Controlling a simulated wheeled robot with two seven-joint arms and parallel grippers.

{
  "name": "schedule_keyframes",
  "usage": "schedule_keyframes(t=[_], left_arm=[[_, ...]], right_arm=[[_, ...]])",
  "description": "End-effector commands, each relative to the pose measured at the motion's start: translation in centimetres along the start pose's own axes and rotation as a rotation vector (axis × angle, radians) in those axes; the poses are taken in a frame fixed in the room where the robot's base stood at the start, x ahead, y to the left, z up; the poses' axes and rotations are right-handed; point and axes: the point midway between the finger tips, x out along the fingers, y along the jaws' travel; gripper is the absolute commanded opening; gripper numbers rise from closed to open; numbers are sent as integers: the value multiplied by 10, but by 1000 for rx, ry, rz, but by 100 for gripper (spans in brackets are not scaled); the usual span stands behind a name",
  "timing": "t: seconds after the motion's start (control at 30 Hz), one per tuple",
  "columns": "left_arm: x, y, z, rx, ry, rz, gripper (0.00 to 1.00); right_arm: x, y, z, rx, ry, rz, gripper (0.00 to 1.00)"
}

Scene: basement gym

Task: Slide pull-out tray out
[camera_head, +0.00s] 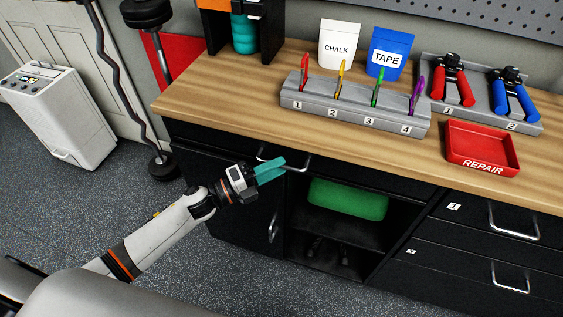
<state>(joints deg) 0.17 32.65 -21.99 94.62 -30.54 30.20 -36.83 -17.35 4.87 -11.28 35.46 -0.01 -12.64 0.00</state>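The pull-out tray (352,184) shows as a thin black front under the wooden worktop, and looks flush with the cabinet. Its metal bar handle (304,165) is partly hidden by the teal fingers of my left gripper (284,164). The fingers overlap the handle in the picture and lie close together. I cannot tell whether they grip it. My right gripper is not in view.
Below the tray are a cabinet door with a handle (273,228) and an open shelf with a green object (347,199). Drawers (470,245) stand at right. The worktop (230,99) holds a numbered rack (352,109) and red repair tray (453,160). Weights (163,168) stand at left.

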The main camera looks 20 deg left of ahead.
Motion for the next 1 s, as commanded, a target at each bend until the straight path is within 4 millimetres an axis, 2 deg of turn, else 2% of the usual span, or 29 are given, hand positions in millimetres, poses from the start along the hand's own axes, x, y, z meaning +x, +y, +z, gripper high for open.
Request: schedule_keyframes(t=[0.1, 0.2, 0.5, 0.57, 0.7, 1.0], left_arm=[[14, 1, 0, -1, 0, 2, 32], [20, 0, 0, -1, 1, 0, 32], [22, -1, 0, -2, 0, -1, 32], [22, -1, 0, -2, 0, -1, 24], [22, -1, 0, -2, 1, -1, 1], [21, -1, 0, -2, 1, -1, 0]], right_arm=[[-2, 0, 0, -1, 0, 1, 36], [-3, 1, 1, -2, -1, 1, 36], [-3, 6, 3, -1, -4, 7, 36], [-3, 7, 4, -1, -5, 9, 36], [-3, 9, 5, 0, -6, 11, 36], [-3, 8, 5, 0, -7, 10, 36]])
